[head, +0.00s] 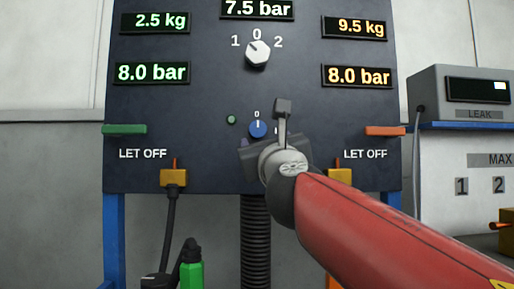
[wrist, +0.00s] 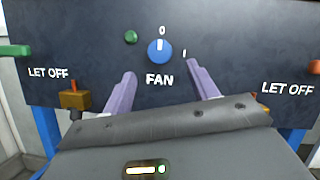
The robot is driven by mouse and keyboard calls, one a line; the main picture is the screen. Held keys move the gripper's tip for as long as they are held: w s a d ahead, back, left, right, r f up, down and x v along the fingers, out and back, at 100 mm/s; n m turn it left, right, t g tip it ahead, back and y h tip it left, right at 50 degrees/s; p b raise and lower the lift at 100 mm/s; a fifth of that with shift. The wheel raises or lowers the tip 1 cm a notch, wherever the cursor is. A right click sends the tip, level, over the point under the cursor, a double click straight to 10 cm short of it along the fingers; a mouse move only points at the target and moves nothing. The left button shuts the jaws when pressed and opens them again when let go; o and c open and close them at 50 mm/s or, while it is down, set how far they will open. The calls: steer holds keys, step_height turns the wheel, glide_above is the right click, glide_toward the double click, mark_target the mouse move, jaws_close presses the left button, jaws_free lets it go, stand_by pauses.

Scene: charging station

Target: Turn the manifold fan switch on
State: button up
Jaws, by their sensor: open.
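The fan switch is a small round blue knob (head: 258,129) on the dark panel, just above my gripper in the head view. In the wrist view the blue knob (wrist: 160,51) sits above the FAN label, with 0 above it and 1 to its right. Its white mark points up at 0. My gripper (wrist: 161,70) is open and empty. Its two purple fingers stand apart, one on each side of the FAN label, with tips lower than the knob. They do not appear to touch it.
A small green lamp (wrist: 131,37) sits left of the knob. A larger white selector (head: 257,54) marked 1, 0, 2 is above. A green lever (head: 125,130) and an orange lever (head: 385,131) stick out at the panel's sides. Yellow valves (head: 174,178) hang below.

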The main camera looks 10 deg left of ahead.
mark_target(258, 131)
steer(key=p+x, duration=0.2)
steer(key=x, duration=0.5)
steer(key=shift+w+a+p, duration=0.15)
steer(key=shift+w+p, duration=0.25)
steer(key=shift+w, duration=0.05)
steer(key=c, duration=1)
